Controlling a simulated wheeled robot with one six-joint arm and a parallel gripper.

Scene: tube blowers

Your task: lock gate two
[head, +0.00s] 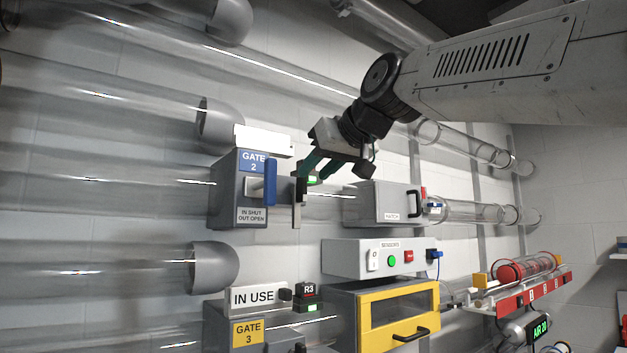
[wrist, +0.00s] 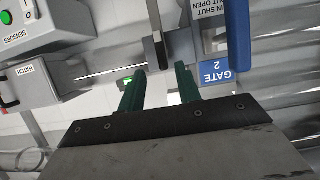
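Gate two is a grey box (head: 225,200) with a blue GATE 2 label (head: 253,161) and the words IN SHUT OUT OPEN. A blue handle (head: 269,182) stands upright at its right side; it also shows at the upper right in the wrist view (wrist: 237,40). An upright metal plate (head: 297,212) stands just right of the handle, and its dark edge shows in the wrist view (wrist: 155,22). My gripper (head: 309,172) is beside the plate's upper end. Its green fingers are apart, with nothing seen between them in the wrist view (wrist: 160,78). Whether they touch the plate is unclear.
A green light (head: 314,179) glows behind my fingers. The hatch box (head: 385,204) is to the right, with the sensors box (head: 375,258) below it. Gate three (head: 225,325) has an IN USE sign (head: 257,296). Clear tubes run along the wall.

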